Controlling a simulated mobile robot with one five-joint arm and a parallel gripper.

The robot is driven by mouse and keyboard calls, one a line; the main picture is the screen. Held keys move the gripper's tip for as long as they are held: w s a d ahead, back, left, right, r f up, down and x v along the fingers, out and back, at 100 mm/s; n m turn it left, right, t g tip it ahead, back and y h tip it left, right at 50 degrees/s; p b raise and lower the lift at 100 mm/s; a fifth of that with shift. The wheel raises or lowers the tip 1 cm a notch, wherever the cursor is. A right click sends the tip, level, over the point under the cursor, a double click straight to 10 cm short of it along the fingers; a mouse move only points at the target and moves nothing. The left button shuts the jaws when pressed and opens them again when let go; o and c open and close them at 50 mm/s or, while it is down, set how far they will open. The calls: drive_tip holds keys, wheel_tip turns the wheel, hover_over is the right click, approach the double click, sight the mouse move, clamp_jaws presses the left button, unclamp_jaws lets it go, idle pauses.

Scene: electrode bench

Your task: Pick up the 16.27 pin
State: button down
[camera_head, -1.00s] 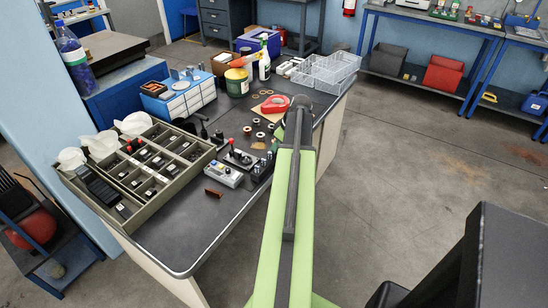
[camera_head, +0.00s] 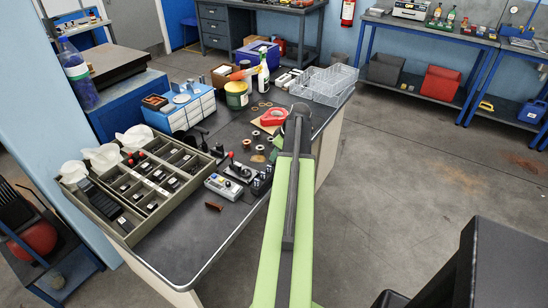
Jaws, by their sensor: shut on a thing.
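The 16.27 pin cannot be told apart in this view. A grey-green compartment tray (camera_head: 127,239) on the left of the bench holds several small dark pieces with white labels, too small to read. A group of small black upright pieces (camera_head: 262,183) stands beside my arm at the bench's right edge. My green arm reaches forward over that edge to a dark joint. My gripper is hidden behind the arm, so its jaws and anything in them do not show.
A grey box with buttons (camera_head: 223,187) and a small brown block (camera_head: 214,206) lie on the bench (camera_head: 185,250). A red tape roll (camera_head: 273,117), a green tub (camera_head: 237,95), a spray bottle (camera_head: 263,72) and clear bins (camera_head: 322,85) stand farther back. The bench's front is clear.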

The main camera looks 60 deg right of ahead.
drive_tip(key=d+r+p, duration=0.7)
drive_tip(key=d+r, duration=0.1)
drive_tip(key=d, duration=0.3)
drive_tip(key=shift+w+d, duration=0.3)
drive_tip(key=shift+w, duration=0.1)
drive_tip(key=shift+r, duration=0.1)
